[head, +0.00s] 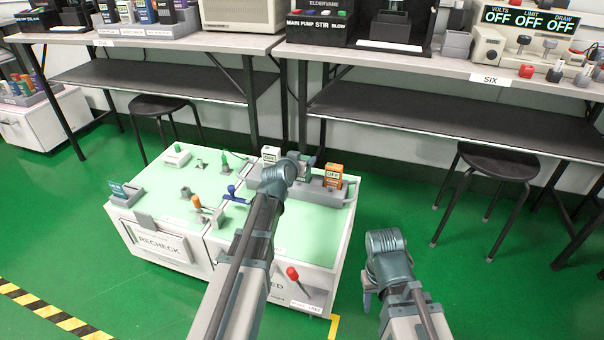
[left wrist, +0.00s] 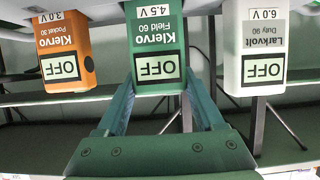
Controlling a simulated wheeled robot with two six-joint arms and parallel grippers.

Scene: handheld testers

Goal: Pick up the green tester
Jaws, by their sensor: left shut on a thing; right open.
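The green tester (left wrist: 159,45) reads OFF, with "Klervo Field 60" and 4.5 V on it. It stands between the two fingers of my left gripper (left wrist: 163,98), which is shut on it. In the head view the green tester (head: 305,169) is mostly hidden behind my left gripper (head: 296,168). An orange tester (head: 333,176) and a white tester (head: 271,155) stand on either side of it, in the grey holder (head: 338,195). Both also read OFF in the left wrist view. My right gripper (head: 369,290) is open and away from the cart, over the floor.
The cart top (head: 170,210) also carries a blue-handled piece (head: 233,194), an orange-handled piece (head: 197,203) and a small grey stand (head: 128,194). A red-knobbed lever (head: 293,274) sticks out at the front. Benches and black stools (head: 497,161) stand behind. Green floor at right is clear.

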